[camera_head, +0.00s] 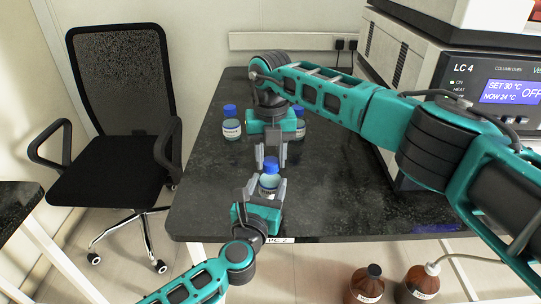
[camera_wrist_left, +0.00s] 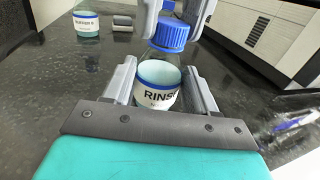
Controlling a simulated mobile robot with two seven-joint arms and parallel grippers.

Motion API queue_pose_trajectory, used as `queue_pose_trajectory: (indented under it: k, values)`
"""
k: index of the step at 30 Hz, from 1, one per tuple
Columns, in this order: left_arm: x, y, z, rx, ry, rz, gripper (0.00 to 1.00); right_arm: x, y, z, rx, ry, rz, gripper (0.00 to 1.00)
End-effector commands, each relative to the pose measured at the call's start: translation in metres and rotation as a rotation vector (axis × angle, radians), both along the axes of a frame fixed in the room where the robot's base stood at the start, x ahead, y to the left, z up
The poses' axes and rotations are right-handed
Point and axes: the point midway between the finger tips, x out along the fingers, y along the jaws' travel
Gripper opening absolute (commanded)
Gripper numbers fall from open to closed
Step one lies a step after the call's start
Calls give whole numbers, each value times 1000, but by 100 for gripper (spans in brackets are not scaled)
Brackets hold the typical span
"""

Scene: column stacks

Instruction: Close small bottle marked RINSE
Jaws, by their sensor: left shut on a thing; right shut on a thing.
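The small bottle marked RINSE (camera_head: 268,182) stands near the front edge of the dark bench; its white label with blue bands shows in the left wrist view (camera_wrist_left: 158,97). My left gripper (camera_head: 267,187) is shut on its body, one finger on each side. A blue cap (camera_head: 271,165) is at the top of the bottle and also shows in the left wrist view (camera_wrist_left: 172,36). My right gripper (camera_head: 270,158) comes from the far side and is shut on the cap. The cap lines up over the bottle's clear shoulder; whether it is fully seated I cannot tell.
Two blue-capped bottles stand farther back, one at left (camera_head: 231,124) and one at right (camera_head: 299,122), partly behind my right arm. A column oven (camera_head: 470,90) stands on the bench at right. Brown bottles (camera_head: 367,284) are on the floor. A black chair (camera_head: 120,110) is at left.

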Motion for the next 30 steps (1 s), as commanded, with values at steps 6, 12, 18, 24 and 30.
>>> queue_pose_trajectory:
  k: [6, 12, 18, 24, 30]
  values:
    - [0, 0, 0, 0, 1, 1, 0, 0, 0, 0, 0, 1, 3, 51]
    - [0, 0, 0, 0, 1, 1, 0, 0, 0, 0, 0, 1, 4, 64]
    - [0, 0, 0, 0, 0, 1, 0, 0, 0, 1, 0, 0, 5, 64]
    - [0, 0, 0, 1, 0, 1, 0, 1, 0, 21, 0, -4, 5, 64]
    - [0, 0, 0, 1, 0, 1, 0, 0, 0, 44, -1, -1, 5, 64]
